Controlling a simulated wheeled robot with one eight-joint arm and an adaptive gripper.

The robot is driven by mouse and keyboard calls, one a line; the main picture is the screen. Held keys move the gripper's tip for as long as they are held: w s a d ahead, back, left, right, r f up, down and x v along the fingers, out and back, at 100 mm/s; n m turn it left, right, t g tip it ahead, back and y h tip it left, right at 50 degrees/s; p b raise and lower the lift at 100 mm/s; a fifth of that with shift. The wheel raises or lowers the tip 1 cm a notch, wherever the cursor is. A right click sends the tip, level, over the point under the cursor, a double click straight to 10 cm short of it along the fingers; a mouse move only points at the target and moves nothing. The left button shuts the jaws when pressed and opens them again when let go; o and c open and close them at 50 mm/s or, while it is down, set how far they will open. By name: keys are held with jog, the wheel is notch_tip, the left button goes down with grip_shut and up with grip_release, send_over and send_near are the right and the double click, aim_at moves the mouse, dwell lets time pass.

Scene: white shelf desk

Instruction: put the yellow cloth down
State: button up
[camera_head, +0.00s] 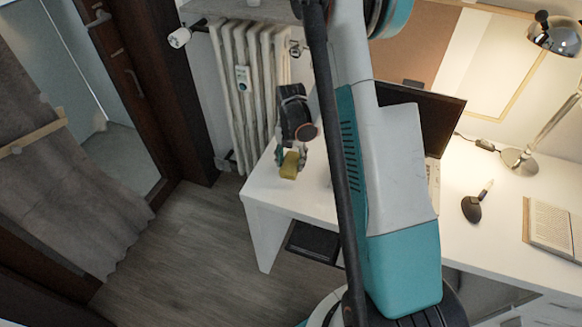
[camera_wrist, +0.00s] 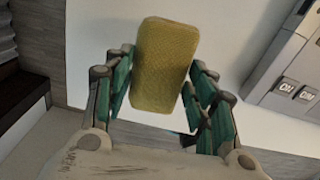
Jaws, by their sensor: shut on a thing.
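The yellow cloth (camera_wrist: 162,65) is a small, thick block with rounded corners. My gripper (camera_wrist: 160,85) is shut on it, with green fingers on both sides in the wrist view. In the head view the cloth (camera_head: 290,164) shows below my gripper (camera_head: 291,152), over the left end of the white desk (camera_head: 310,199). I cannot tell whether the cloth touches the desk top. My arm hides part of the desk's middle.
A laptop (camera_head: 425,110) stands behind my arm. A pen holder (camera_head: 473,207), an open book (camera_head: 550,226) and a lamp (camera_head: 520,160) are on the right. A radiator (camera_head: 250,85) is behind the desk's left end. The desk's front left area looks clear.

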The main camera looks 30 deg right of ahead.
aim_at(291, 162)
notch_tip(291, 162, down, 3)
jog(key=shift+f+b, duration=0.15)
jog(key=shift+b, duration=0.5)
jog(key=o, duration=0.9)
jog(key=shift+o, duration=0.2)
notch_tip(291, 162, up, 14)
jog(key=p, duration=0.5)
jog(key=shift+s+f, duration=0.2)
jog(key=shift+s, duration=0.2)
